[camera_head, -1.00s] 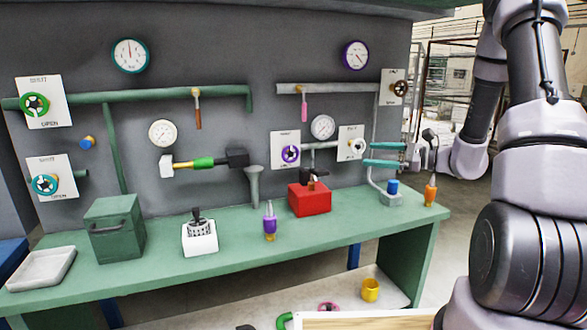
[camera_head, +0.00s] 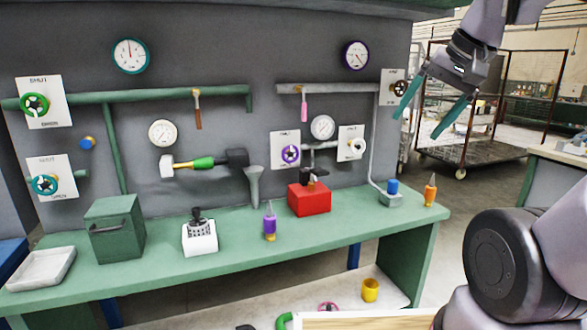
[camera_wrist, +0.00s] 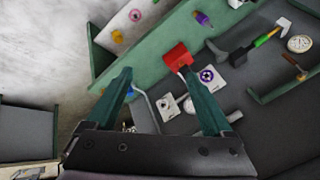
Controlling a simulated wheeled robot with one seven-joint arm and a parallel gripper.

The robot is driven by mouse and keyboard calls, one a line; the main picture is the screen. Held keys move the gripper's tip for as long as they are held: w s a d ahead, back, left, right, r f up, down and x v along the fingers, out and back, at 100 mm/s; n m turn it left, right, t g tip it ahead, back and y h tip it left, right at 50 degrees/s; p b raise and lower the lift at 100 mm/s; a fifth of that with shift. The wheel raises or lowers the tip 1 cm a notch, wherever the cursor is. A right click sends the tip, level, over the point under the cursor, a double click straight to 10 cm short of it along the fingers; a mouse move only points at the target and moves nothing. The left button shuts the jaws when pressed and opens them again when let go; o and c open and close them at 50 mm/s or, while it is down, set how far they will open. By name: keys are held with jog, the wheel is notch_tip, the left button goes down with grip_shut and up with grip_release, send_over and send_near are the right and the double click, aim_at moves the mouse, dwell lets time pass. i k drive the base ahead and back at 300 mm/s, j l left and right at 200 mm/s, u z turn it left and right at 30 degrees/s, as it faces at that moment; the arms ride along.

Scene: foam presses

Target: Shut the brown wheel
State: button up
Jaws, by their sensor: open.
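The brown wheel (camera_head: 400,88) is a small dark handwheel on a white plate (camera_head: 388,97) at the upper right of the grey wall, at the end of the grey pipe. Its right side lies close to my gripper's left finger in the head view. My gripper (camera_head: 417,127) is open and empty, its two teal fingers pointing down and left, just right of the wheel in the picture. I cannot tell the depth gap between them. In the wrist view my gripper (camera_wrist: 157,72) shows both fingers wide apart; I cannot make out the brown wheel there.
A grey pipe (camera_head: 330,89) with a pink-handled tool hangs left of the wheel. White and purple wheels sit lower on the wall. A red box (camera_head: 309,199), a blue-topped part and an orange bottle (camera_head: 430,190) stand on the green bench (camera_head: 345,226). A wheeled rack (camera_head: 470,150) stands behind.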

aim_at(401, 89)
jog(key=i+l+z, duration=0.2)
jog(key=i+l, duration=0.6)
jog(key=l, duration=0.3)
jog(key=i+l+z, duration=0.2)
jog(key=i+l, duration=0.65)
jog(key=l, duration=0.1)
